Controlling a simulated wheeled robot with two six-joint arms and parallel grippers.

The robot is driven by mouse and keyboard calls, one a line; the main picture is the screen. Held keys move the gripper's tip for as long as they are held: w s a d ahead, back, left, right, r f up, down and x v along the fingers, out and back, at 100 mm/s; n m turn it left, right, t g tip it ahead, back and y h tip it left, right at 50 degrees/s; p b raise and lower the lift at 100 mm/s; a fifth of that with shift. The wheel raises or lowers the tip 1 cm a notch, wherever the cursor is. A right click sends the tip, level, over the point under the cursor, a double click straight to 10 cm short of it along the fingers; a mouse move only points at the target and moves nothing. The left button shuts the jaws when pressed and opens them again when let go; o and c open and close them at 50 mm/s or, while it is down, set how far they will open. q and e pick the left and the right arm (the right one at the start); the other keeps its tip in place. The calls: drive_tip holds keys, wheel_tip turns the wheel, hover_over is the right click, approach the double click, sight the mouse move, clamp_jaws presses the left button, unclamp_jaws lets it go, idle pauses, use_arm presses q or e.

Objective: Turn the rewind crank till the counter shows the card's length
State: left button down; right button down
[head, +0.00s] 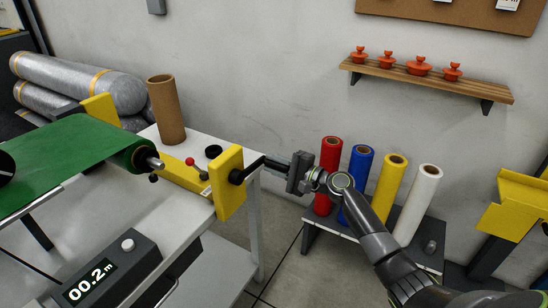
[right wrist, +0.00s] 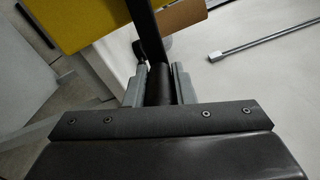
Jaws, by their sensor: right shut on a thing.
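The rewind crank (head: 250,167) is a black arm on the yellow end bracket (head: 229,185) of the white bench. My right gripper (head: 281,163) is shut on the crank's handle, to the right of the bracket. In the right wrist view the dark round handle (right wrist: 159,84) sits between the two grey fingers of my right gripper (right wrist: 156,86). The counter (head: 90,284) at the lower left shows 00.2 m. White cards (head: 508,4) hang on the board at the top right, cut off and unreadable. My left gripper is not in view.
A green sheet roll (head: 75,155) lies left of the bracket, near a red-knobbed lever (head: 190,161). A brown cardboard tube (head: 165,110) stands behind. Red, blue, yellow and white rolls (head: 413,200) stand on a low stand right of my gripper.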

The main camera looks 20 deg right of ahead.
drive_tip(key=shift+s+a+f+m, duration=0.2)
drive_tip(key=shift+f+m, duration=0.55)
drive_tip(key=shift+f, duration=0.05)
drive_tip(key=shift+s+a+f+m, duration=0.15)
drive_tip(key=shift+a+f+m, duration=0.05)
drive_tip(key=shift+f+m, duration=0.6)
drive_tip(key=shift+s+a+f+m, duration=0.2)
drive_tip(key=shift+f+m, duration=0.55)
drive_tip(key=c, duration=1.5)
unclamp_jaws()
drive_tip(key=shift+c, duration=0.2)
drive_tip(key=o, duration=0.3)
drive_tip(key=shift+r, duration=0.15)
use_arm(q)
drive_tip(key=b, duration=0.1)
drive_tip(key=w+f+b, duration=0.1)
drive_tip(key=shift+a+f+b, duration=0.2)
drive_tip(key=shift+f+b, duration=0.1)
drive_tip(key=shift+b, duration=0.1)
use_arm(e)
drive_tip(key=v, duration=1.7)
drive_tip(key=shift+d, duration=0.2)
drive_tip(key=shift+s, duration=0.1)
